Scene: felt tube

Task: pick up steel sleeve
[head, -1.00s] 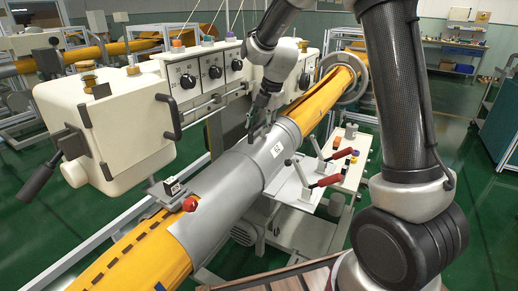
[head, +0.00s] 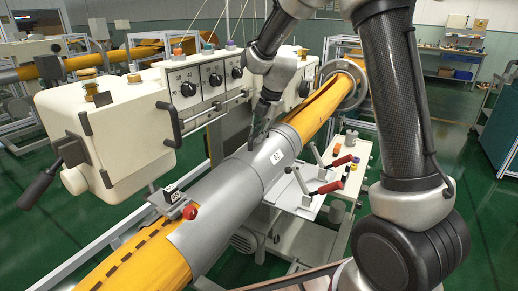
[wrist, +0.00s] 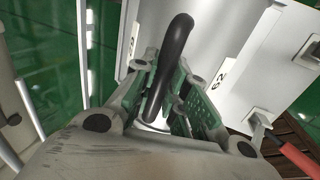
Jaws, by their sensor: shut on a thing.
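The steel sleeve (head: 232,180) is a grey cylinder with a white number label, lying around the sloping yellow felt tube (head: 120,262). My gripper (head: 258,138) is at the upper part of the sleeve, on its far side. In the wrist view my gripper (wrist: 160,108) is shut on a curved black handle (wrist: 173,50), which stands between the fingers over a pale surface with a label. The pale surface looks like the sleeve (wrist: 205,42). The sleeve still rests around the tube; no gap under it is visible. The handle's foot is partly hidden by the fingers.
A white machine box (head: 105,130) with black handles and a dial panel (head: 212,78) stand close behind the tube. Red-handled clamps (head: 325,188) on a white plate stand at its right. A red knob (head: 190,212) is by the sleeve's lower end. Green floor is open at far right.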

